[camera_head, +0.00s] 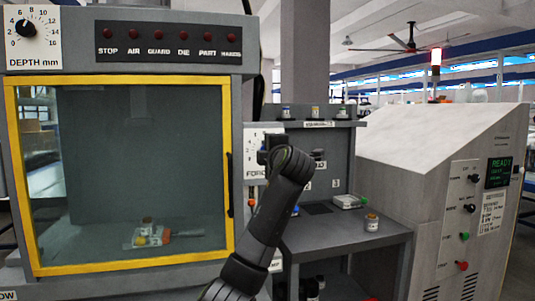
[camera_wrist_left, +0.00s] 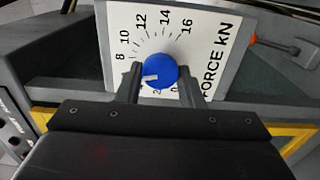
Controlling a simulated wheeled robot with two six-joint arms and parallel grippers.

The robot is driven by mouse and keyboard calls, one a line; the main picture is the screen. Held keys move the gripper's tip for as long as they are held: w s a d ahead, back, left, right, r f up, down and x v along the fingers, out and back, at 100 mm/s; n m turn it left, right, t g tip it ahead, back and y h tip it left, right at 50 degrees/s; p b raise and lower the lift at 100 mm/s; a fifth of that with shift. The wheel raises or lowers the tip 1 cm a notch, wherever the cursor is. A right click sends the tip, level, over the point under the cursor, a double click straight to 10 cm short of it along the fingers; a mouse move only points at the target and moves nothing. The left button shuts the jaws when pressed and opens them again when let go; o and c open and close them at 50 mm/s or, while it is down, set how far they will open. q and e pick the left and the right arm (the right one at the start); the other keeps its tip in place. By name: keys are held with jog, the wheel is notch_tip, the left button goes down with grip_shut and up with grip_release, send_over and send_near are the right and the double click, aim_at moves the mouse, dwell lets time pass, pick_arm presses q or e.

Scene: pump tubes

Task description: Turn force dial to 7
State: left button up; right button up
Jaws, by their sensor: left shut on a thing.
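The force dial panel (camera_head: 257,138) is on the machine in the middle of the head view, partly hidden by my left arm. In the left wrist view its white FORCE kN plate (camera_wrist_left: 200,55) carries a round blue knob (camera_wrist_left: 160,70). The knob's white pointer mark points left and slightly down, between the 2 and the 8. The numbers between those two are hidden by a finger, so I cannot read the exact value. My left gripper (camera_wrist_left: 160,82) has one finger on each side of the knob and is shut on it. My right gripper is not in view.
A yellow-framed guard window (camera_head: 232,180) stands left of my arm, with small parts behind it. A grey table (camera_head: 345,240) to the right carries a small jar (camera_head: 371,222) and a light box (camera_head: 347,201). A control cabinet (camera_head: 440,150) is at far right.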

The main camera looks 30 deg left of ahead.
pick_arm(q)
jog(key=o, duration=0.9)
jog(key=shift+o, duration=0.2)
jog(key=b+v, duration=0.2)
jog(key=v, duration=1.5)
jog(key=shift+s, duration=0.2)
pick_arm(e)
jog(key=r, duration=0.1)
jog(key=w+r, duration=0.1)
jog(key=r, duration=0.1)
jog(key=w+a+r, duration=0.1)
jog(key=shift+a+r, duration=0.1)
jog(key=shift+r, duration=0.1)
pick_arm(q)
jog(key=shift+d, duration=0.15)
